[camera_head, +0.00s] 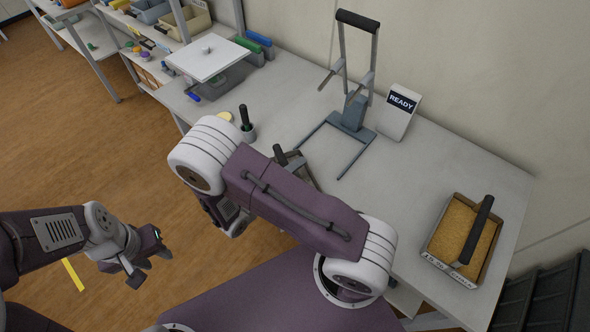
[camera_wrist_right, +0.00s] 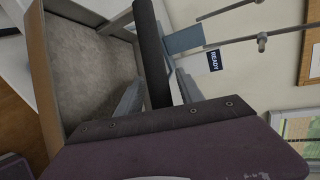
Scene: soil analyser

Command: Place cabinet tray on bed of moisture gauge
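The moisture gauge (camera_head: 352,115) stands on the worktop as a blue-grey upright with a black-topped frame. Its two-pronged bed (camera_head: 325,125) is bare where I can see it. A tray with grey soil (camera_wrist_right: 88,65) and brown walls is close in the right wrist view, and its black handle (camera_wrist_right: 150,45) runs between my right gripper's fingers (camera_wrist_right: 158,92). My right gripper appears shut on this handle.
A labelled tray of tan soil (camera_head: 465,235) with a black handle sits at the table's right end. A READY display (camera_head: 401,108) stands beside the gauge. A white-topped device (camera_head: 207,58) and a black-handled tool (camera_head: 246,122) are to the left.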

